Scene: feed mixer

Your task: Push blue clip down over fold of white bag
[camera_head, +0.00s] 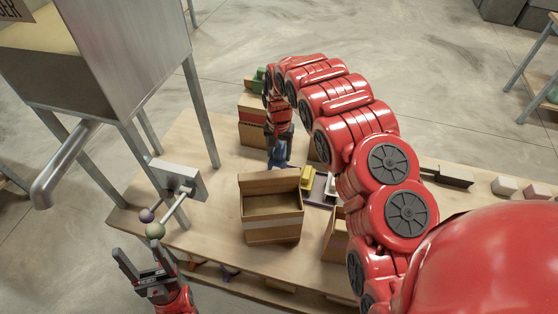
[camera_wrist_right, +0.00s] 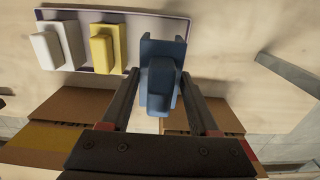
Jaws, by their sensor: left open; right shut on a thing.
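My right gripper (camera_head: 279,138) is shut on the blue clip (camera_head: 278,155), above the table behind an open-topped brown bag. In the right wrist view the blue clip (camera_wrist_right: 161,82) sits between the fingers of the right gripper (camera_wrist_right: 160,105), its open slot facing away from the palm. The brown bag with a pale band (camera_head: 272,218) stands upright on the table, its back flap raised. No plainly white bag shows; which bag is the white one I cannot tell. My left gripper (camera_head: 143,262) is open and empty, off the table's front left edge.
A tray (camera_wrist_right: 128,50) holds a yellow clip (camera_wrist_right: 106,48) and a white clip (camera_wrist_right: 48,47). A red-banded brown bag (camera_head: 253,122) stands behind, another bag (camera_head: 335,238) at right. Lever knobs (camera_head: 156,230) are near my left gripper. A metal hopper (camera_head: 125,55) stands at left.

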